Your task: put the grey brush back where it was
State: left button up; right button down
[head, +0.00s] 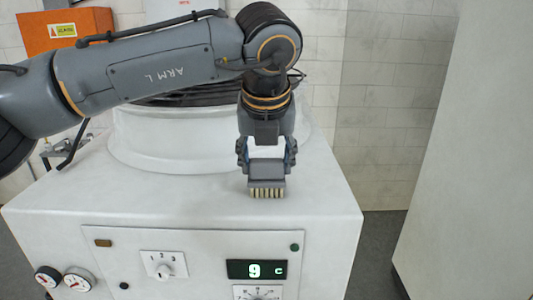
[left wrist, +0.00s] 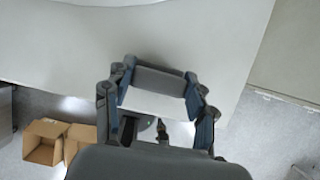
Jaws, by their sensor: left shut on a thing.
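The grey brush (head: 267,180) has a grey body and pale bristles that point down. It is in my left gripper (head: 267,168), which is shut on it. The bristles are at the front part of the white washer top (head: 205,190); I cannot tell whether they touch it. In the left wrist view the grey back of the brush (left wrist: 160,81) lies between the fingers of my left gripper (left wrist: 158,100). My right gripper is not in view.
A round white tub rim (head: 150,150) rises behind the brush. The washer's front has a panel with a lit display (head: 257,269), knobs and gauges (head: 48,277). A tall white surface (head: 470,150) stands at the right. Cardboard boxes (left wrist: 45,142) lie on the floor.

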pick_arm(q)
jog(key=o, duration=1.1)
jog(key=shift+s, duration=0.15)
jog(key=shift+r, duration=0.2)
jog(key=b+v, duration=0.3)
jog(key=v, duration=0.8)
jog(key=shift+s+r+b, duration=0.2)
jog(key=shift+r+b, duration=0.05)
jog(key=shift+b, duration=0.05)
